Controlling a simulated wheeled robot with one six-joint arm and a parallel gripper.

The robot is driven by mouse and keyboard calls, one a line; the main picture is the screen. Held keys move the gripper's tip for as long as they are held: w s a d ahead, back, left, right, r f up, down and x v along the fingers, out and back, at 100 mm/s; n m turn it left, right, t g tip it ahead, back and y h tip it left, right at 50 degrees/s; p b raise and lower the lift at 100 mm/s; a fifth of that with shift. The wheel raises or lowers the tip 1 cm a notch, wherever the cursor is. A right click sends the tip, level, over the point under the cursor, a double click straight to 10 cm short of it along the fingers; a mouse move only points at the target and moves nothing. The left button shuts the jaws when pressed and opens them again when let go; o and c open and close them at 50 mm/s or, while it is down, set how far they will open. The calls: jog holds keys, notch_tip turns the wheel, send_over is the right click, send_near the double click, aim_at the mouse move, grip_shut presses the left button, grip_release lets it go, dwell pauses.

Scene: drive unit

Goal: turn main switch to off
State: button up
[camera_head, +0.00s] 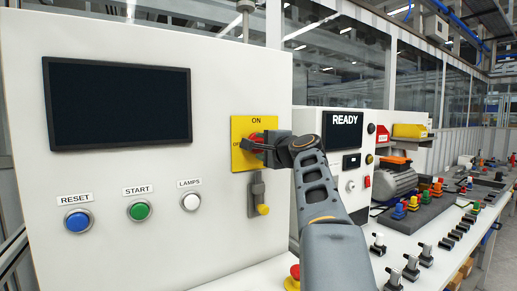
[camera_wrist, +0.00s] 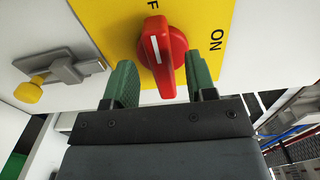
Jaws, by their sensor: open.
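The main switch is a red rotary knob (camera_wrist: 162,50) with a white line on a yellow plate (camera_wrist: 220,15) marked ON. My gripper (camera_head: 270,147) is at the plate. In the wrist view its two green-padded fingers (camera_wrist: 162,82) are apart, one on each side of the knob's lower part. I cannot tell whether either finger touches it.
A grey latch with a yellow knob (camera_head: 263,209) sits just below the plate. Blue RESET (camera_head: 77,220), green START (camera_head: 140,210) and white LAMPS (camera_head: 191,202) buttons are to the left, under a dark screen (camera_head: 117,103). A READY panel (camera_head: 342,130) stands to the right.

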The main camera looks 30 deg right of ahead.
jog(key=s+b, duration=0.2)
jog(key=s, duration=0.8)
jog(key=shift+s+a, duration=0.35)
jog(key=shift+s, duration=0.05)
